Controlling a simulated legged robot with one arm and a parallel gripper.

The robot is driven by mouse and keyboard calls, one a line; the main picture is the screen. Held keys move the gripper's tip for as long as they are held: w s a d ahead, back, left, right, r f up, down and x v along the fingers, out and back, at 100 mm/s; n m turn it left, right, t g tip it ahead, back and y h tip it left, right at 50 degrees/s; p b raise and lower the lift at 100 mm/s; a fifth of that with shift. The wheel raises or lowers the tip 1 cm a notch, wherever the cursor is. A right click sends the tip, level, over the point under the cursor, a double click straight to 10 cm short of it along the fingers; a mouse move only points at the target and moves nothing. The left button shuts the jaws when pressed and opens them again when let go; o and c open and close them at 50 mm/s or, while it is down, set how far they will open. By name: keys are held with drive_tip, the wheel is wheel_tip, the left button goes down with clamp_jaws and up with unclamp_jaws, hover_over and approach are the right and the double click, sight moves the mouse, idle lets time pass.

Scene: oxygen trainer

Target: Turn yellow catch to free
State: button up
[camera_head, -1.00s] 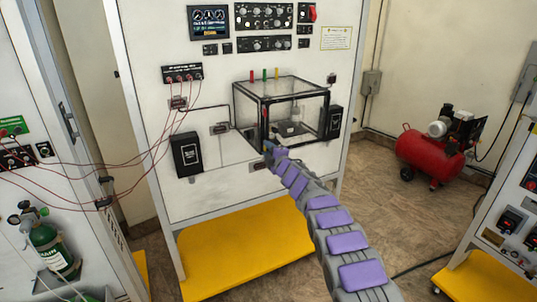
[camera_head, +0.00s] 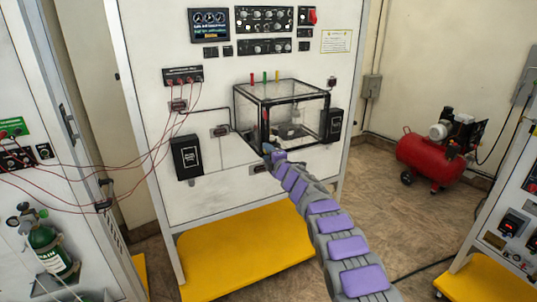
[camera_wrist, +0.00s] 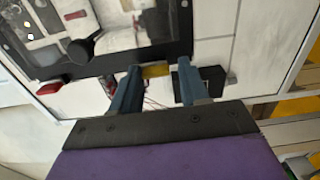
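The clear box (camera_head: 300,103) with black edges is fixed to the white panel. The wrist view shows its black frame edge (camera_wrist: 120,62) close up, with a round black knob (camera_wrist: 82,49) on it. A small yellow piece (camera_wrist: 155,71), seemingly the catch, shows at this edge between my fingertips. My gripper (camera_wrist: 158,78) is open, with one blue finger on each side of the yellow piece; I cannot tell whether either touches it. In the head view, my gripper (camera_head: 267,149) is at the box's lower front left, and the catch cannot be made out.
Red, green and yellow pegs (camera_head: 264,77) stand on the box top. Black boxes (camera_head: 187,157) flank it on the panel. Red cables (camera_head: 172,125) hang at the left. A red compressor (camera_head: 432,160) stands on the floor at right.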

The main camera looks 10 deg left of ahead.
drive_tip(key=o, duration=0.3)
drive_tip(key=shift+a, duration=0.1)
drive_tip(key=shift+r, duration=0.1)
drive_tip(key=b+v, duration=0.2)
drive_tip(key=v, duration=1.5)
idle(0.5)
drive_tip(key=shift+s, duration=0.1)
